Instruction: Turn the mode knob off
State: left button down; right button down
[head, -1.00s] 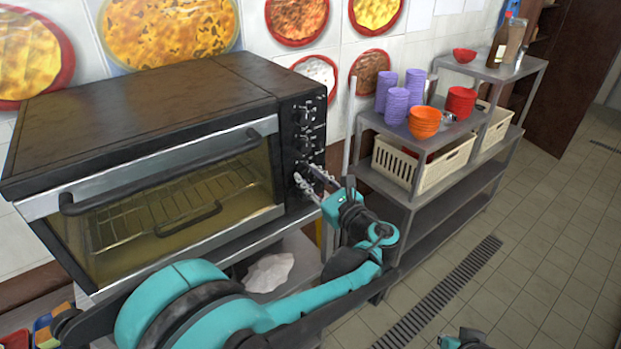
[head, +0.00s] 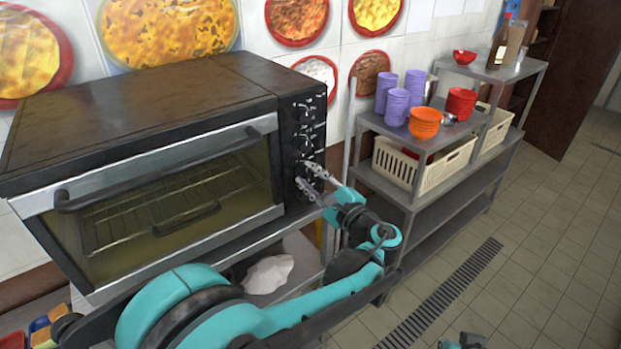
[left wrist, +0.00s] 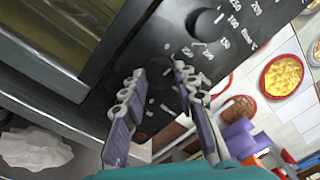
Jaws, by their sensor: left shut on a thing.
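The toaster oven (head: 150,140) stands at the left with its door shut. Its dark right-hand control panel carries several knobs in a column, among them an upper knob (head: 304,112) and a middle knob (head: 303,144). My left gripper (head: 308,174) is at the low part of this panel, its fingers on either side of the lowest knob, mostly hidden behind them. In the left wrist view the fingers (left wrist: 160,72) straddle this dark lowest knob (left wrist: 168,97), and another round knob (left wrist: 203,22) shows above, clear of them.
A metal shelf (head: 440,215) stands right of the oven, with purple cups (head: 396,105), orange bowls (head: 424,122) and cream baskets (head: 400,165). A crumpled white cloth (head: 268,274) lies under the oven. The tiled floor at the right is clear.

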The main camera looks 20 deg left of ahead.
pick_arm(q)
jog(key=shift+n, duration=0.3)
jog(key=c, duration=1.2)
grip_release()
jog(key=shift+o, duration=0.2)
jog(key=v, duration=1.2)
jog(key=shift+f, duration=0.15)
